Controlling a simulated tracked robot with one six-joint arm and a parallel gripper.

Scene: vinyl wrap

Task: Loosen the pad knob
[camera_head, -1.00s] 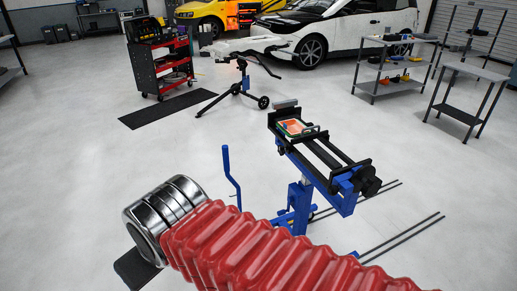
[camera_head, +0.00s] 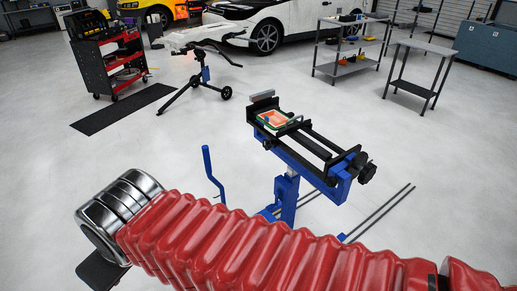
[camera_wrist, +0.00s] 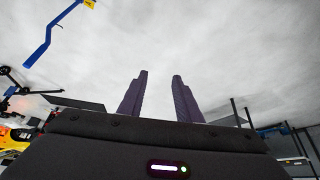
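A black knob (camera_head: 366,169) sits at the near right end of the blue and black stand (camera_head: 345,187) in the head view. It may be the pad knob, but I cannot tell for sure. My gripper (camera_wrist: 158,82) shows in the wrist view as two dark, upright fingers standing apart with nothing between them.
An orange and green tray (camera_head: 272,119) rests on the stand's far end. A blue crank handle (camera_head: 211,170) rises left of it and appears also in the wrist view (camera_wrist: 48,42). Thin dark rods (camera_head: 380,213) lie low at right. Open floor surrounds the stand.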

